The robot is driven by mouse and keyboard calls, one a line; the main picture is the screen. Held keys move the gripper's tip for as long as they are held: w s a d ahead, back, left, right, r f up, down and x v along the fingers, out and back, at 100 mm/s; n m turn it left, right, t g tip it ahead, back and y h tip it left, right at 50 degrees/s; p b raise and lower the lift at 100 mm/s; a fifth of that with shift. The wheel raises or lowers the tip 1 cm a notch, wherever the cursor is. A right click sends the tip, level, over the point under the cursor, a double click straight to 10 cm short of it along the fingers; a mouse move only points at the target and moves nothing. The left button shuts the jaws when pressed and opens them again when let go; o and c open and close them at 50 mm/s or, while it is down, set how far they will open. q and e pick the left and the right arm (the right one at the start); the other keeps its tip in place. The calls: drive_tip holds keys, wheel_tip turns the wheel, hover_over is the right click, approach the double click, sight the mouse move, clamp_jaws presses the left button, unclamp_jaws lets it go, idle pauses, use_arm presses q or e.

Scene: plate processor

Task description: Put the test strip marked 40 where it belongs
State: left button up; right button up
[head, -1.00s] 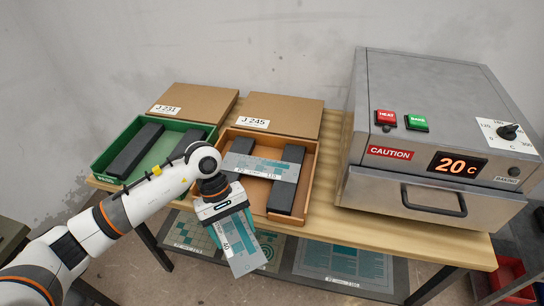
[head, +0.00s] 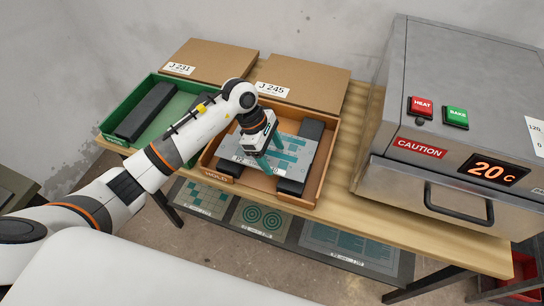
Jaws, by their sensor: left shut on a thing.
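My left gripper (head: 265,162) points down over the orange tray (head: 324,175), shut on the test strip marked 40 (head: 246,162). The fingers cover part of the strip, and its marking is not readable now. The strip looks flat, low over or on the dark bars of the tray. Another teal-and-grey strip (head: 298,147) lies across the bars just behind it; the border between the two is hard to see. My right gripper is out of view.
A green tray (head: 112,134) with a dark bar stands left of the orange one. Brown boxes J 231 (head: 215,58) and J 245 (head: 310,82) sit behind. A metal oven (head: 450,150) reading 20 C stands right. Printed plates (head: 262,217) lie on the shelf below.

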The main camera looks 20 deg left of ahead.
sight(271, 159)
use_arm(q)
wheel_tip(271, 159, down, 3)
drive_tip(key=shift+f+p, duration=0.1)
drive_tip(key=shift+p, duration=0.25)
drive_tip(key=shift+f+b, duration=0.25)
drive_tip(key=shift+b, duration=0.05)
drive_tip(key=o, duration=0.9)
drive_tip(key=shift+r, duration=0.1)
drive_tip(key=shift+o, duration=0.2)
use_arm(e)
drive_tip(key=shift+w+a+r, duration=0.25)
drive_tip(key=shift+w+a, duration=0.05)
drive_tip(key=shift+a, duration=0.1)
use_arm(q)
drive_tip(key=shift+r+p, duration=0.2)
drive_tip(key=shift+p, duration=0.15)
drive_tip(key=shift+w+a+r, duration=0.1)
drive_tip(key=shift+a+r, duration=0.1)
drive_tip(key=shift+r, duration=0.05)
drive_tip(key=b+v, duration=0.2)
drive_tip(key=v, duration=0.9)
drive_tip(key=shift+r+b, duration=0.2)
drive_tip(key=shift+b, duration=0.2)
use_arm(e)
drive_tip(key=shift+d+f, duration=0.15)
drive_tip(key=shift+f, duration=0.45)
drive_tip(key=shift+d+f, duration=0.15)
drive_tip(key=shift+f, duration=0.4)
